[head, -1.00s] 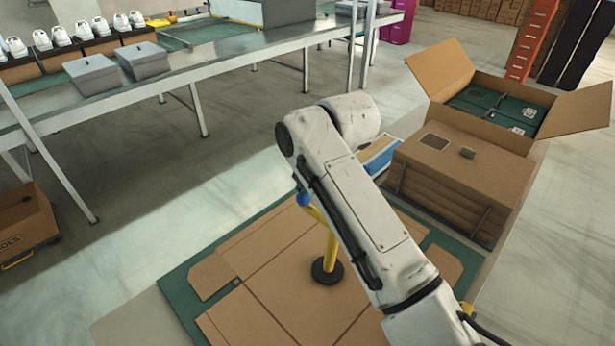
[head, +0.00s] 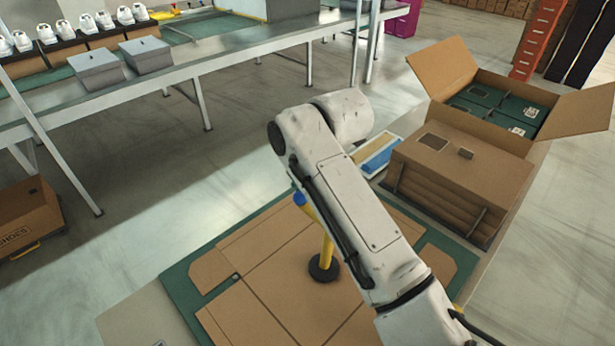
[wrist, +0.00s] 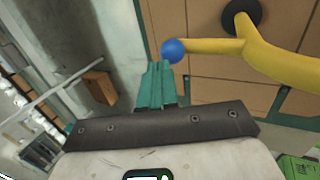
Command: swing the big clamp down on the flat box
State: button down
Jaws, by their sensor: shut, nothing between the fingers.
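The big clamp is a yellow bent arm (head: 318,228) with a blue ball knob (head: 299,198) and a round black pad (head: 323,268). The flat box (head: 260,275) is brown cardboard laid open on a green mat. The pad appears against the middle of the cardboard; I cannot tell whether it presses. In the wrist view, my gripper's teal fingers (wrist: 157,68) are together and empty, their tips just beside the blue knob (wrist: 173,50). The yellow arm (wrist: 270,55) runs right from it. My arm hides the gripper and part of the clamp in the head view.
An open carton with green boxes (head: 500,108) stands at the right behind a stack of flat cardboard (head: 445,180). A blue-and-tan tray (head: 375,158) lies beside the stack. A metal bench (head: 200,75) with shoes crosses the back. Bare floor lies between bench and mat.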

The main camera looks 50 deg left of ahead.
jog(key=a+r+b+v, duration=0.1)
jog(key=a+v, duration=0.1)
jog(key=v, duration=1)
jog(key=shift+w+a, duration=0.15)
jog(key=shift+a, duration=0.05)
